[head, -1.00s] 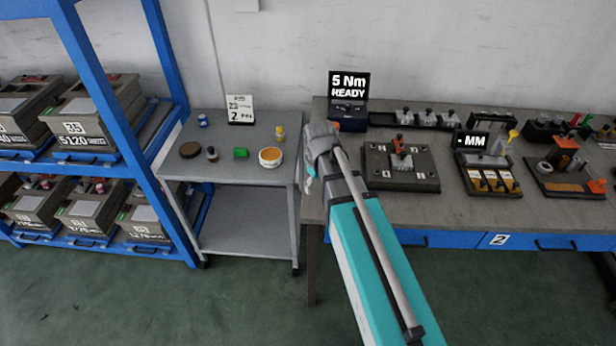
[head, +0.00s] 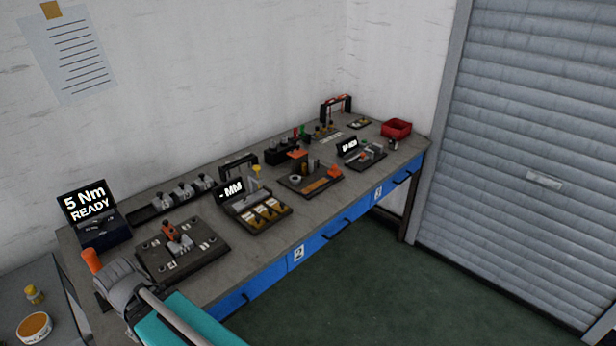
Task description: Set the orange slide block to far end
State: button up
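A dark board (head: 298,190) in the middle of the bench carries an orange block (head: 297,155) on a dark upright and a flat orange piece (head: 322,185) towards its front right. I cannot tell for sure which is the slide block, or where it sits along its travel. My gripper (head: 112,288) is at the near left end of the bench, well apart from that board. Its fingers are hidden by its own body, so whether it is open or shut does not show.
A fixture plate with an orange-handled clamp (head: 170,231), the "5 Nm READY" box (head: 92,216) and an orange cylinder (head: 91,260) are near my gripper. The "MM" gauge board (head: 265,217) lies between. A red bin (head: 396,128) stands at the far end. Open floor (head: 340,285) lies before the bench.

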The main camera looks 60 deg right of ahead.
aim_at(334, 172)
jog(key=z, duration=0.05)
jog(key=k, duration=0.65)
jog(key=z, duration=0.4)
jog(key=i, duration=0.85)
jog(key=z, duration=1.1)
jog(key=i, duration=0.75)
jog(key=z, duration=0.35)
